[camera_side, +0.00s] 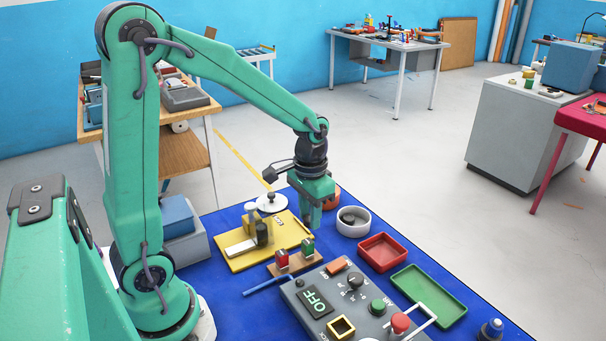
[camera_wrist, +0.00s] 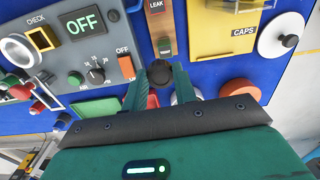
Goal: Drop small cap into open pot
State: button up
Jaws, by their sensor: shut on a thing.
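My gripper (camera_wrist: 160,82) is shut on a small dark round cap (camera_wrist: 160,72), which shows between the fingertips in the wrist view. In the side view my gripper (camera_side: 312,228) points down, left of the white round pot (camera_side: 366,229), and the cap cannot be made out there. The pot is open at the top, with something dark inside. In the wrist view the pot (camera_wrist: 190,92) is partly hidden behind the right finger. A white lid with a dark knob (camera_side: 272,203) lies apart by the yellow board; it also shows in the wrist view (camera_wrist: 272,40).
The yellow CAPS board (camera_side: 240,258) holds small upright pieces. A wooden block (camera_side: 297,269) carries red and green pieces. The grey control box (camera_side: 318,292) is in front. An orange-red round container (camera_side: 333,192) is behind the gripper. Red (camera_side: 382,253) and green (camera_side: 430,296) trays are right.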

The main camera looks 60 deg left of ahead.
jog(key=w+a+f+m, duration=0.1)
jog(key=w+f+m, duration=0.1)
jog(key=w+m, duration=0.6)
jog(key=w+a+f+m, duration=0.1)
jog(key=w+m, duration=0.7)
jog(key=w, duration=0.1)
jog(key=shift+a+f, duration=0.35)
jog(key=shift+f, duration=0.2)
jog(key=shift+f, duration=3.3)
